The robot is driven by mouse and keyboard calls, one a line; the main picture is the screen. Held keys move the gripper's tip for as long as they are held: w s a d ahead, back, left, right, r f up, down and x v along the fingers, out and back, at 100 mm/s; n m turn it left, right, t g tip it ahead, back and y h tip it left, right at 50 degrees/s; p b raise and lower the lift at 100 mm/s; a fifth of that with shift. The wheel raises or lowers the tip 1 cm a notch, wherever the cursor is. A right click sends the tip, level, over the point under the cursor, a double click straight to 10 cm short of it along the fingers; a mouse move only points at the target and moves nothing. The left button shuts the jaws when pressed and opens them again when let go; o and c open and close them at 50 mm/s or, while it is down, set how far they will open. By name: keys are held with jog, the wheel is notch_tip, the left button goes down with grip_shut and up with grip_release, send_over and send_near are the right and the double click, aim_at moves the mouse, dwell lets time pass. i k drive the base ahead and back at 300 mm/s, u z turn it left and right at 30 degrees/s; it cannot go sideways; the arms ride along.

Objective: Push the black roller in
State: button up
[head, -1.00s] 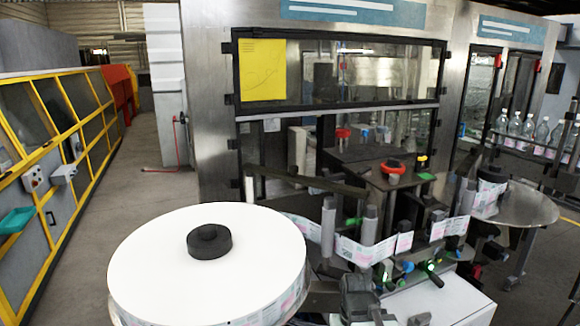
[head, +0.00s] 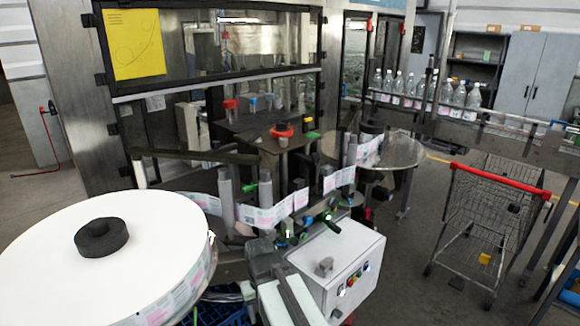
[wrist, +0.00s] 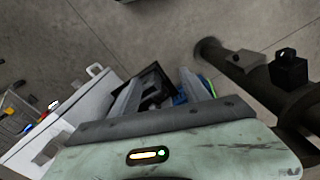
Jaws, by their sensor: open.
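The reel labeller shows in the head view. A short black roller (head: 333,226), lying roughly level, sticks out at the front of its label path, above a white control box (head: 340,262); I cannot be sure it is the task's roller. My arm is low in the middle of the head view, left of the box, apart from the roller. In the wrist view my gripper (wrist: 160,78) is open, its two grey fingers pointing down over a dark crate-like shape (wrist: 150,88). A dark cylinder (wrist: 245,80) lies right of the fingers; I cannot tell whether it is the roller.
A large white label reel (head: 55,250) with a black hub (head: 101,237) fills the lower left. A round metal table (head: 395,152) stands behind, at right. A shopping trolley (head: 490,215) with a red handle stands on the right. Grey floor is clear between it and the box.

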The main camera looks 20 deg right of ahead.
aim_at(304, 161)
jog(key=z, duration=0.05)
jog(key=k, duration=0.5)
jog(key=u, duration=2.5)
jog(key=k, duration=1.2)
jog(key=z, duration=1.65)
jog(key=i, duration=1.05)
jog(key=u, duration=0.05)
